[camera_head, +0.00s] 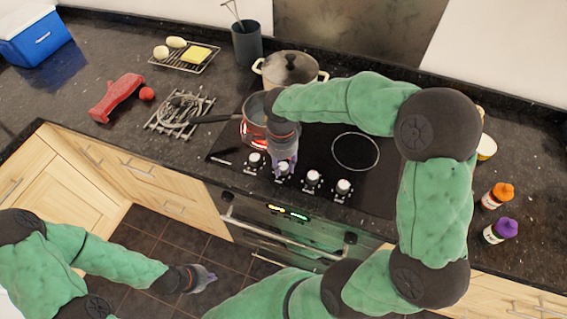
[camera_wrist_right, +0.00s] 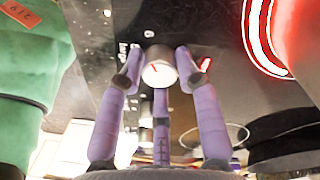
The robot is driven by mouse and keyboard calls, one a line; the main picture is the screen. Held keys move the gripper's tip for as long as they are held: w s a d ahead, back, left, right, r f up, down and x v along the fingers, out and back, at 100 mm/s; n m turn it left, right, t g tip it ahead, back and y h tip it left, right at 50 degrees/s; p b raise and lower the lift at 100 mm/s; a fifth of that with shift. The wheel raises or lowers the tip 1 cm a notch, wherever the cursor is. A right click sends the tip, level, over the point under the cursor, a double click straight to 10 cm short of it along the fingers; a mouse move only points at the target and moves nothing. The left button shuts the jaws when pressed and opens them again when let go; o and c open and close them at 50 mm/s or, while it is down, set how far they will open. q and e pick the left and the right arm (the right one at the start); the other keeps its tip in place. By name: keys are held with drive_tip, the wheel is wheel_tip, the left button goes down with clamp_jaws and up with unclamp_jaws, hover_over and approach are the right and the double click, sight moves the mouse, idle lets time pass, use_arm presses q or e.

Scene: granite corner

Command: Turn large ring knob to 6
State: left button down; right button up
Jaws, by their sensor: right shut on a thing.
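A row of several silver-white knobs stands along the front of the black cooktop (camera_head: 318,205). My right gripper (camera_head: 285,168) reaches down to the second knob from the left (camera_head: 283,176) and partly hides it. In the right wrist view my purple fingers (camera_wrist_right: 157,75) are shut around a round knob (camera_wrist_right: 158,74) with a red mark on its face; its number cannot be read. A ring on the cooktop (camera_wrist_right: 257,36) glows red there. The glow also shows under the saucepan in the head view. My left gripper (camera_head: 203,279) hangs low, away from the counter; its fingers are too small to judge.
A saucepan (camera_head: 252,111) sits on the glowing ring, its handle pointing left. A lidded pot (camera_head: 291,70) stands behind it. The right ring (camera_head: 355,151) is bare and dark. Two small bottles (camera_head: 498,194) stand on the counter at right. The oven front (camera_head: 270,222) lies below the knobs.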

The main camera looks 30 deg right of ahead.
sight(281, 165)
drive_tip(key=shift+s+a+f, duration=0.1)
drive_tip(key=shift+a+f, duration=0.05)
drive_tip(key=shift+a, duration=0.05)
drive_tip(key=o, duration=1)
drive_tip(key=shift+o, duration=0.7)
drive_tip(key=shift+a, duration=0.1)
drive_tip(key=shift+r, duration=0.25)
drive_tip(key=shift+w+r, duration=0.2)
drive_tip(key=shift+r, duration=0.15)
wheel_tip(281, 165, up, 11)
drive_tip(key=shift+w, duration=0.2)
drive_tip(key=shift+f, duration=0.1)
